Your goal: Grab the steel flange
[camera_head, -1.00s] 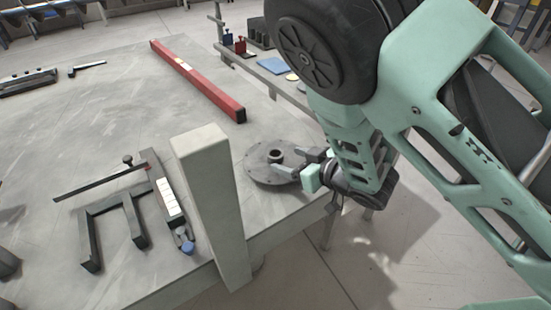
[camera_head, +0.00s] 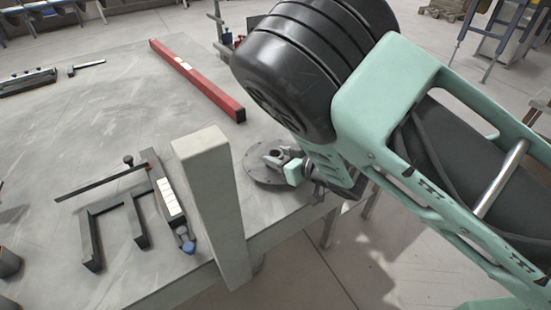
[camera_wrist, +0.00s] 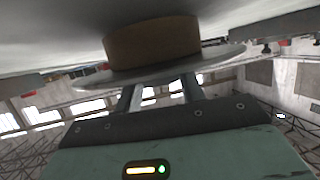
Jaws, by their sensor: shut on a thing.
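The steel flange (camera_head: 256,176) is a dark grey round disc with a raised hub. It lies at the near right corner of the grey table in the head view. My gripper (camera_head: 277,158) is at the hub, reaching in from the right, and is shut on the flange. The arm and gripper hide the disc's right side. In the wrist view, the two fingers (camera_wrist: 158,92) reach up to a thin disc edge and a brownish round part close to the camera. The exact contact of the fingertips is hidden there.
A square grey post (camera_head: 212,205) stands just left of the flange. A red bar (camera_head: 198,80) lies behind it on the table (camera_head: 110,110). A black fork-shaped bracket (camera_head: 113,225) and a clamp-like tool (camera_head: 168,200) lie at left. The table edge drops off close to the flange.

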